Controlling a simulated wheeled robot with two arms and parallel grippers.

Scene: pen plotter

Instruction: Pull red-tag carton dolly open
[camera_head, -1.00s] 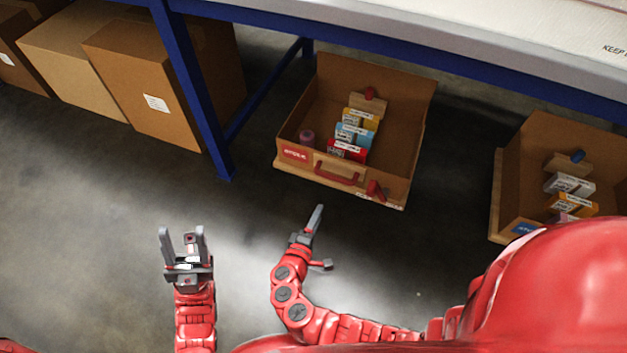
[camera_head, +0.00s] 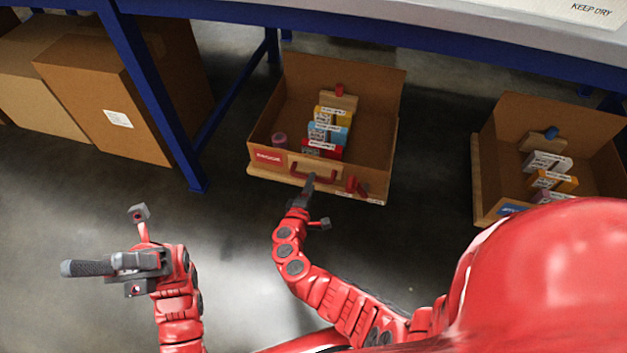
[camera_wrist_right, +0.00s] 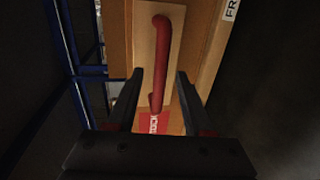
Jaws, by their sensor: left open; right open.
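The red-tag carton dolly (camera_head: 372,92) is an open cardboard box on a wooden base under the table. Its front bears a red label (camera_head: 268,156) and a red bar handle (camera_head: 313,176). Small boxes in red, blue and yellow stand inside it. My right gripper (camera_head: 309,184) is open at the dolly's front, by the handle. In the right wrist view the handle (camera_wrist_right: 160,60) runs between the two open fingers (camera_wrist_right: 156,92); whether they touch it I cannot tell. My left gripper (camera_head: 100,240) is open and empty over the floor at the left.
A second carton dolly (camera_head: 495,135) with a blue label stands to the right. Blue table legs (camera_head: 160,100) stand left of the red-tag dolly, with closed cartons (camera_head: 110,90) beyond. The floor in front is clear.

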